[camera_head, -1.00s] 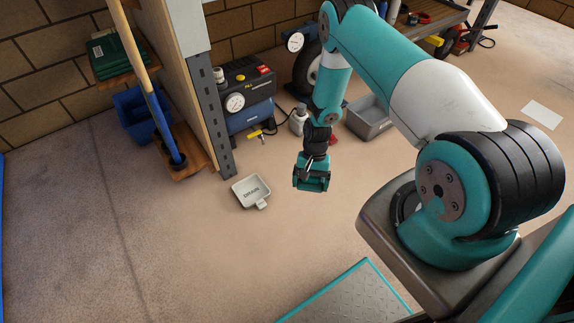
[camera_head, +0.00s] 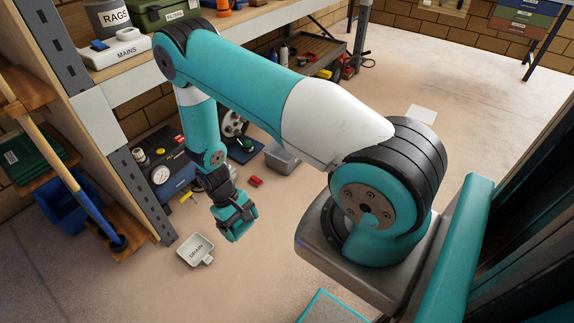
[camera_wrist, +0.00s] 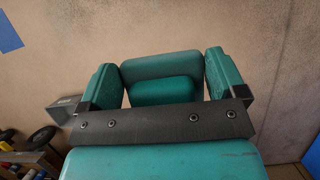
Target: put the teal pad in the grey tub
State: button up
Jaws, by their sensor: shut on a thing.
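My gripper (camera_head: 238,232) hangs over the open floor in the head view, right of the DRAIN tray. It is shut on the teal pad (camera_wrist: 162,68), which shows between the two teal fingers in the wrist view. In the head view the pad is hard to tell from the fingers. The grey tub (camera_head: 283,160) stands on the floor behind and right of my gripper, partly hidden by my arm. A grey box edge at the left of the wrist view (camera_wrist: 62,106) may be the tub.
The pale DRAIN tray (camera_head: 195,250) lies on the floor left of my gripper. A small red object (camera_head: 256,181) lies before the tub.

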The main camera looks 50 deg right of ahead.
aim_at(288, 157)
jog(key=u, duration=0.45)
jog(key=k, duration=0.15)
jog(key=z, duration=1.7)
jog(key=i, duration=0.75)
jog(key=z, duration=0.75)
jog(key=i, duration=0.85)
jog(key=u, duration=0.6)
jog(key=i, duration=1.15)
jog(key=u, duration=0.8)
